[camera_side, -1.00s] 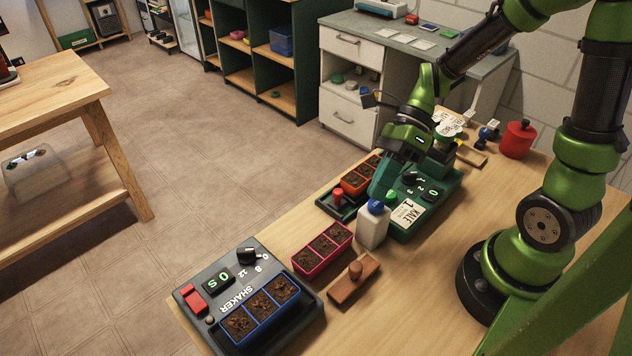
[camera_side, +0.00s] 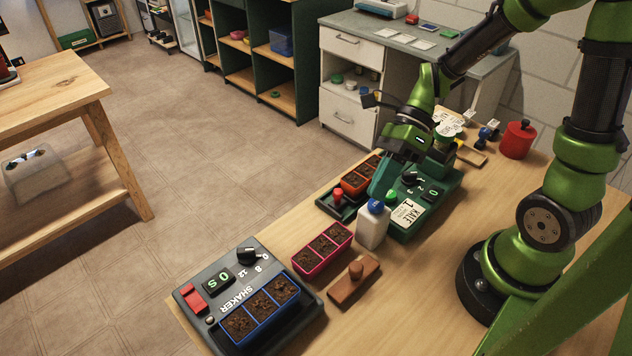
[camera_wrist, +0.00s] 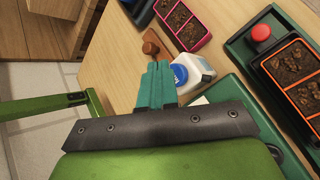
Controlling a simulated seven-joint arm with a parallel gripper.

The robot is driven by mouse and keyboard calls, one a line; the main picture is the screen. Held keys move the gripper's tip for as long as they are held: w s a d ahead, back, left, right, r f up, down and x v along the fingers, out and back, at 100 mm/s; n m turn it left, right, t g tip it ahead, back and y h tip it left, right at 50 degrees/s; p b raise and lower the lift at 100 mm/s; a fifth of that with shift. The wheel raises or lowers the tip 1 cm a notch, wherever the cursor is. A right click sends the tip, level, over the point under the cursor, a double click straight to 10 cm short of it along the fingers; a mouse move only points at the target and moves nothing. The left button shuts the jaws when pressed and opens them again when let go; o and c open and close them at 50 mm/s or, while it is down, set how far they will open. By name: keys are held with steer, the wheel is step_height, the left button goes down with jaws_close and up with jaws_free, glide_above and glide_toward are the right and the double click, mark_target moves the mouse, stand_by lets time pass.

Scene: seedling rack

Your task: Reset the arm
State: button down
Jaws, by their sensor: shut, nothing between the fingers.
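My gripper (camera_side: 381,183) is shut and empty. Its teal fingers point down, above the bench, close to the white bottle with a blue cap (camera_side: 373,224). In the wrist view the closed fingertips (camera_wrist: 161,68) show just left of the bottle (camera_wrist: 192,74). I cannot tell whether they touch it. My green arm reaches in from the right over the wooden bench (camera_side: 420,275).
A shaker (camera_side: 209,320) holds a blue soil tray. A pink soil tray (camera_side: 323,248) and wooden tamper (camera_side: 354,283) stand near the bottle. A green machine (camera_side: 447,189) and orange tray (camera_side: 356,182) lie behind. A red canister (camera_side: 517,140) stands at the back right.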

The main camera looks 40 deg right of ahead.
steer(key=shift+f, duration=0.1)
steer(key=shift+f, duration=0.45)
stand_by(0.5)
steer(key=shift+r, duration=0.55)
steer(key=shift+r, duration=3)
